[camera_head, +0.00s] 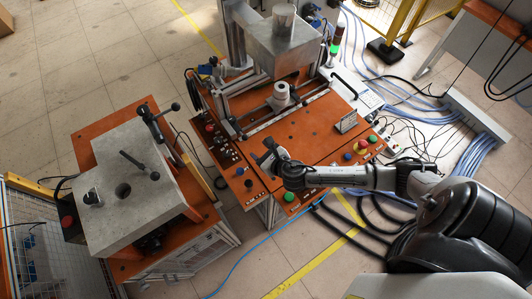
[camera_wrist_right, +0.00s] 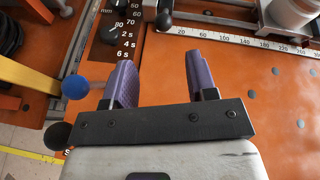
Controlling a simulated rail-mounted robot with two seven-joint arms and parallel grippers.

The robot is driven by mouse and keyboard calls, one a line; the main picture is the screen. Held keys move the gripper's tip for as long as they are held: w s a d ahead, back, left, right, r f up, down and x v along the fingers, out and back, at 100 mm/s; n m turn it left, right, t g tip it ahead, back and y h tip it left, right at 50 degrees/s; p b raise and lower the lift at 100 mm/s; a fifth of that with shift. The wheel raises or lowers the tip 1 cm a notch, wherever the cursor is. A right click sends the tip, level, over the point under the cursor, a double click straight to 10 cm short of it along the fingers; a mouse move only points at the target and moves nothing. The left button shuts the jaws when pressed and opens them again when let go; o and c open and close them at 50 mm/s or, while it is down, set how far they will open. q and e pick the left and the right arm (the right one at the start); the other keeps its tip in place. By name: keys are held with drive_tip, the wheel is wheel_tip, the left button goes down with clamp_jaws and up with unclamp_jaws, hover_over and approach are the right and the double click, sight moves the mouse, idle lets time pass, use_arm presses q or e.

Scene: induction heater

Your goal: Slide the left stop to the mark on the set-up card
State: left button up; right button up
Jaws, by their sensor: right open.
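My right gripper (camera_head: 266,155) is over the front left part of the orange heater table (camera_head: 300,133). Its purple fingers (camera_wrist_right: 162,80) are apart with nothing between them, above the table's left part. A small dark upright piece, which looks like the left stop (camera_wrist_right: 164,16), stands at the left end of the white scale (camera_wrist_right: 235,39), ahead of the fingers and apart from them. In the head view the scale (camera_head: 262,126) runs along the rail. A small grey plate, perhaps the set-up card (camera_head: 347,122), stands at the table's right; its writing is too small to read. My left gripper is out of view.
A pale round workpiece (camera_head: 281,92) stands behind the scale under the heater head (camera_head: 284,42). A black dial panel (camera_wrist_right: 118,32) and a blue ball knob (camera_wrist_right: 75,87) lie left of the fingers. Coloured buttons (camera_head: 362,144) line the table's front right. The middle is clear.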

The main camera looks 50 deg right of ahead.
drive_tip(key=shift+v, duration=1.35)
